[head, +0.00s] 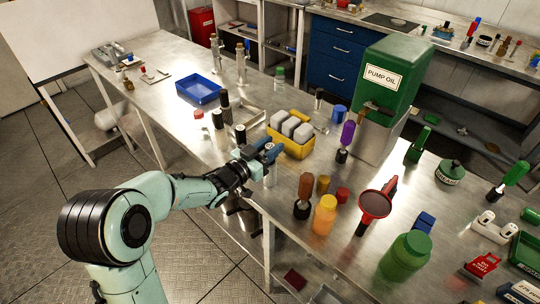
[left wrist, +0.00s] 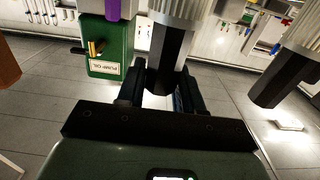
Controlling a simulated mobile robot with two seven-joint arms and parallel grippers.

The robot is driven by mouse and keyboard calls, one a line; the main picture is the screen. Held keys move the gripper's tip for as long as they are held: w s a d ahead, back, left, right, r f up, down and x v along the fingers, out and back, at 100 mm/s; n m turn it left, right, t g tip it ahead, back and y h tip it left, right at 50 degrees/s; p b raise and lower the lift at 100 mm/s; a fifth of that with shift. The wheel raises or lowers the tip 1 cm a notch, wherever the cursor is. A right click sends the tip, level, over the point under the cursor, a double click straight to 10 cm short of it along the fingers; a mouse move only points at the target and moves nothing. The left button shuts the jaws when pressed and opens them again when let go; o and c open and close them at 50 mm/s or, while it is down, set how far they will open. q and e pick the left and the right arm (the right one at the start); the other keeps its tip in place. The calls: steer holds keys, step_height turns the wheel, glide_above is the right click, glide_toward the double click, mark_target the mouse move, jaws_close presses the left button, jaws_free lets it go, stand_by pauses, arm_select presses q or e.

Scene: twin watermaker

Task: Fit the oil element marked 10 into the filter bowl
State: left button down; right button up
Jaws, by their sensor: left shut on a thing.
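My left gripper (head: 268,151) is shut on a filter element, over the near edge of the steel bench. In the left wrist view, which is upside down, the gripper (left wrist: 160,98) holds the element's dark stem (left wrist: 172,62); its pale ribbed body (left wrist: 175,8) runs off the frame edge. In the head view, a pale part of it (head: 270,176) shows below the fingers. No number on it can be read. A similar dark-and-ribbed element (left wrist: 285,75) stands apart to the right in the wrist view. I cannot clearly identify the filter bowl. My right gripper is out of view.
A yellow bin (head: 291,149) with pale blocks sits just beyond the gripper. Dark-topped elements (head: 240,132) stand left of it. The green pump oil tank (head: 385,80), an orange bottle (head: 324,214) and a red-rimmed funnel (head: 375,205) stand right. A blue tray (head: 200,97) lies farther back.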

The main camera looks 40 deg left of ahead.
arm_select(q)
step_height(320, 180, up, 20)
steer(key=p, duration=0.4)
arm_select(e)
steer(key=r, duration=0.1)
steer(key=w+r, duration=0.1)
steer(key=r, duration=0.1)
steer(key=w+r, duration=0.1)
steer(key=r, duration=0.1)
